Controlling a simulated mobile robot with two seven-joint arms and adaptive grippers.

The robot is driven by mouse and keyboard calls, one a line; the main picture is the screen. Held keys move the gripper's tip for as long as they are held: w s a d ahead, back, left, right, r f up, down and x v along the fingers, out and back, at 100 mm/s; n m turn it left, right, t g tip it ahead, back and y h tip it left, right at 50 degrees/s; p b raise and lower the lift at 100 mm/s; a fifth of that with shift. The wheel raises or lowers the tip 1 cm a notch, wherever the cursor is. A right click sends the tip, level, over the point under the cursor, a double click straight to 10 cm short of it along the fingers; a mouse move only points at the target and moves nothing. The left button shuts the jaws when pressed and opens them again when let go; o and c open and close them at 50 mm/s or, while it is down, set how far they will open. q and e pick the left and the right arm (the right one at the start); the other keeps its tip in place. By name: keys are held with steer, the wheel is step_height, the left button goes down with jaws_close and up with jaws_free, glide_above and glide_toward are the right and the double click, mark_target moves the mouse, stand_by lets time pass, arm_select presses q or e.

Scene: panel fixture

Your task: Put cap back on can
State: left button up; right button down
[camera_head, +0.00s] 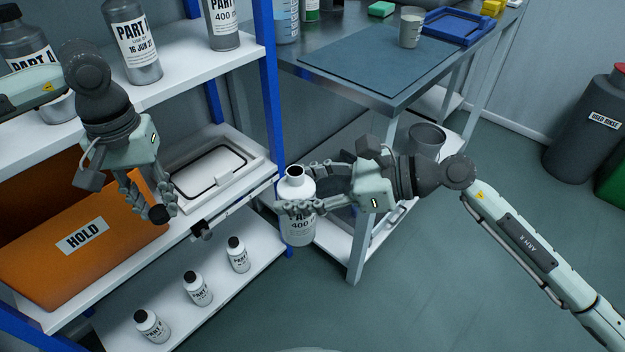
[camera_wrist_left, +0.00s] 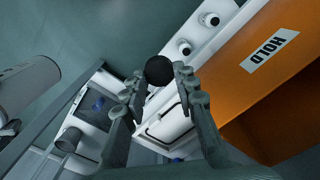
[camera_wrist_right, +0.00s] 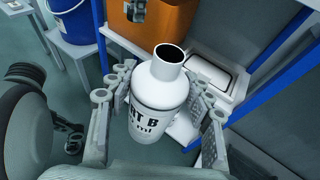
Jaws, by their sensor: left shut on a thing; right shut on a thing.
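The can is a white bottle (camera_head: 298,222) with a black "PART B" label and an open dark mouth at its top. My right gripper (camera_head: 293,190) is shut around its body and holds it upright in front of the shelf rack. The can also shows in the right wrist view (camera_wrist_right: 160,95), between the fingers. The cap is a small round black piece (camera_head: 158,214) held at the fingertips of my left gripper (camera_head: 150,205). It shows in the left wrist view (camera_wrist_left: 159,70) between the fingertips. The cap is apart from the can, to its left.
An orange HOLD bin (camera_head: 120,240) and a white tray (camera_head: 215,170) sit on the middle shelf under and behind my left gripper. Several small capped bottles stand on the lower shelf (camera_head: 235,290). A steel table (camera_head: 390,98) is behind the can.

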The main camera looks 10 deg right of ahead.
arm_select(q)
steer(key=w+d+r+m, duration=0.1)
steer(key=d+r, duration=0.3)
steer(key=d, duration=0.2)
steer(key=w+d+r, duration=0.1)
steer(key=d+r, duration=0.2)
steer(key=d, duration=0.3)
step_height(320, 180, up, 8)
steer(key=f+m, duration=0.1)
glide_above(296, 169)
steer(key=shift+r, duration=0.25)
steer(key=shift+f, duration=0.1)
steer(key=shift+f, duration=1.95)
steer(key=shift+f, duration=0.85)
steer(key=shift+f, duration=0.6)
